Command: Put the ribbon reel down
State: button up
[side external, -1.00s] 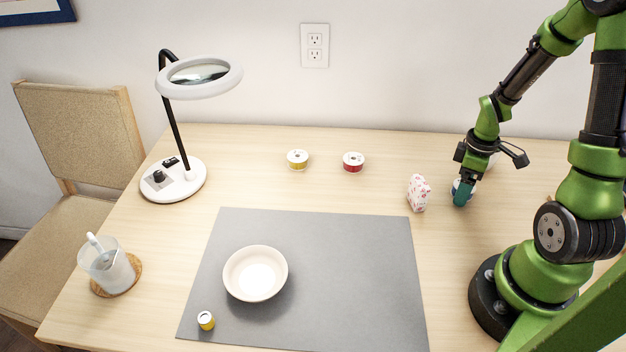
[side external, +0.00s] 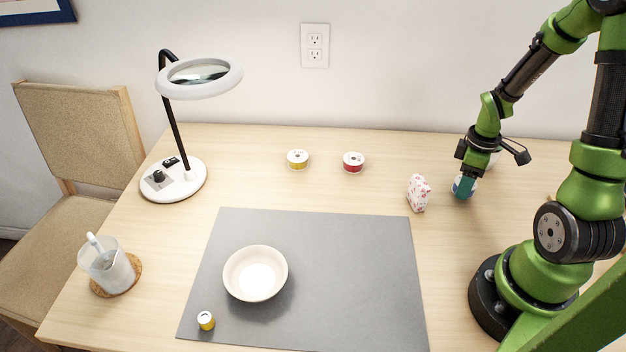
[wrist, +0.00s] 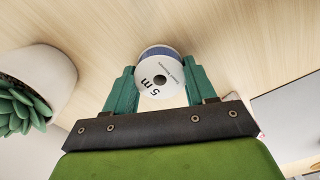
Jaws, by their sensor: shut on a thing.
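A ribbon reel with a white face marked "5 m" and a blue edge (wrist: 160,82) sits between my gripper's teal fingers in the wrist view. In the side view the reel (side external: 472,184) is partly hidden behind a finger, at the right of the table. My gripper (side external: 464,187) is shut on it and points down; it also shows in the wrist view (wrist: 157,85). The reel is at or close to the wooden table top (side external: 380,185); I cannot tell whether it touches.
A pink-and-white patterned packet (side external: 418,193) stands just left of my gripper. Red (side external: 353,162) and yellow (side external: 298,159) reels stand farther back. A potted succulent (wrist: 22,108) is near. A grey mat (side external: 350,270) carries a bowl (side external: 255,273) and small yellow reel (side external: 206,321).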

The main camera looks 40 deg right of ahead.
jog(key=r, duration=0.8)
jog(key=shift+w+a+r, duration=0.1)
jog(key=shift+w+a, duration=0.15)
jog(key=shift+a, duration=0.05)
send_over(407, 169)
jog(key=shift+m, duration=0.5)
notch_tip(407, 169, down, 9)
jog(key=shift+s+r, duration=0.1)
jog(key=o, duration=1)
jog(key=shift+f, duration=0.2)
jog(key=shift+o, duration=0.2)
